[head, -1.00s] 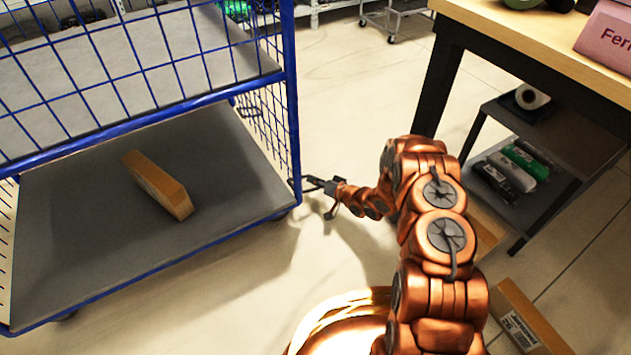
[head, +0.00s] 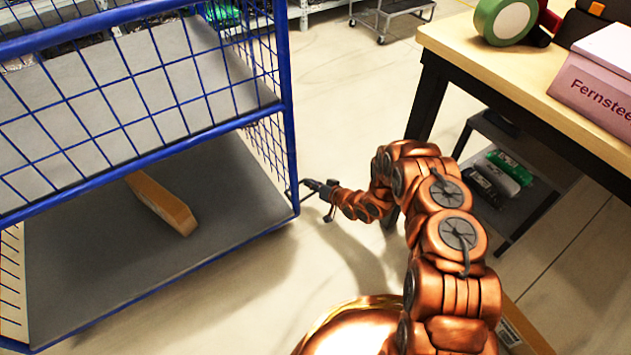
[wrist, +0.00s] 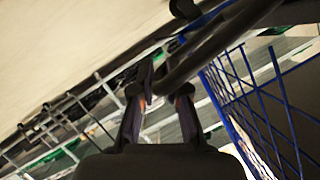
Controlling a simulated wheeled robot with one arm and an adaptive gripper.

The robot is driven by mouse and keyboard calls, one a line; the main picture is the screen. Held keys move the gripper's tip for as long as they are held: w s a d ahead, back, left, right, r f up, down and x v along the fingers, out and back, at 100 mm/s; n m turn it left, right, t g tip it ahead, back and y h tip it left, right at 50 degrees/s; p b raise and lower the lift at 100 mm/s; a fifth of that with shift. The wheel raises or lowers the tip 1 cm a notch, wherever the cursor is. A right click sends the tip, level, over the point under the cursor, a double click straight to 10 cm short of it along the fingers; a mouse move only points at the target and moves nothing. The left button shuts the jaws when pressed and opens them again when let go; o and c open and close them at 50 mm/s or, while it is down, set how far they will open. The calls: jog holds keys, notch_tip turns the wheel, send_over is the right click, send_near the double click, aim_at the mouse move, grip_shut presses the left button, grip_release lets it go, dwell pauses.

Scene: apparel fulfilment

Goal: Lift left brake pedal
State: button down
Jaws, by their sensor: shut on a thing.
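The blue wire cart (head: 292,120) stands at the left, its lower corner beside my gripper. My gripper (head: 308,188) is low at that corner, reaching in from the right. In the wrist view, a dark curved bar, apparently the brake pedal (wrist: 222,35), runs from the upper right down between the two fingertips. My gripper (wrist: 160,92) is shut on it there. In the head view the pedal is too small and dark to make out clearly at the fingertips. The cart's blue mesh also shows at the right of the wrist view (wrist: 255,105).
A cardboard box (head: 162,203) lies on the cart's lower shelf. A wooden-topped table (head: 480,45) with a tape roll (head: 503,20) and a pink box (head: 597,95) stands at the right. Open floor (head: 350,130) lies between cart and table.

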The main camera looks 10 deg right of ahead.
jog(key=shift+s+a+r+p, duration=0.1)
jog(key=shift+a+r+p, duration=0.3)
jog(key=shift+r, duration=0.1)
jog(key=c, duration=1.2)
grip_release()
jog(key=shift+d, duration=0.1)
jog(key=shift+d, duration=0.15)
jog(key=v, duration=1.2)
jog(key=shift+f, duration=0.1)
